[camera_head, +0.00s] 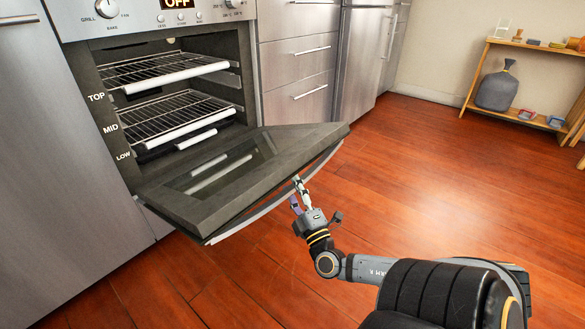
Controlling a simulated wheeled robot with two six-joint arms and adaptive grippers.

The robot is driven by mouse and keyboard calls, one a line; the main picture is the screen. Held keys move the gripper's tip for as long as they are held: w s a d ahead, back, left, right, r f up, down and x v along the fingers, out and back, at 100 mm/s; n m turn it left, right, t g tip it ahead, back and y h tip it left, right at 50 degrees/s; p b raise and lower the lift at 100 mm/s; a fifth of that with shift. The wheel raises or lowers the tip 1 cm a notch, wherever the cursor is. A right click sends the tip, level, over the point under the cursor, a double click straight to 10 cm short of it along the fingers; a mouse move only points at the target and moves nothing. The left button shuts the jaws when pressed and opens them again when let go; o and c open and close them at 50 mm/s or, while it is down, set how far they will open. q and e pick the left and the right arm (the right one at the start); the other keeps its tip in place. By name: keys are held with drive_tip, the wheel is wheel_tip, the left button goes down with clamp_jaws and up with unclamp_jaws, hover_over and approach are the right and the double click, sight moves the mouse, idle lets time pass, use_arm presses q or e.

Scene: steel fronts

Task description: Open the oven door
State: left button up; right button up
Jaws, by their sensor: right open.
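The oven (160,90) is at the left in the head view, with its front open and two wire racks (175,112) showing inside. The oven door (235,178) is hinged down and tilts outward, with its dark inner glass facing up. A pale handle bar (270,207) runs along the outer side near the door's far edge. My right gripper (298,193) is open at the door's outer edge, close to the handle. Whether it touches the handle cannot be told. My left gripper is not in view.
Steel drawers (300,75) and a tall steel front (362,60) stand right of the oven. A wooden shelf (520,45) with a grey vase (497,88) and small items is at the far right. The red-brown wood floor (420,160) between is clear.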

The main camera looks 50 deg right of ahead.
drive_tip(key=v, duration=1.1)
drive_tip(key=shift+s, duration=0.2)
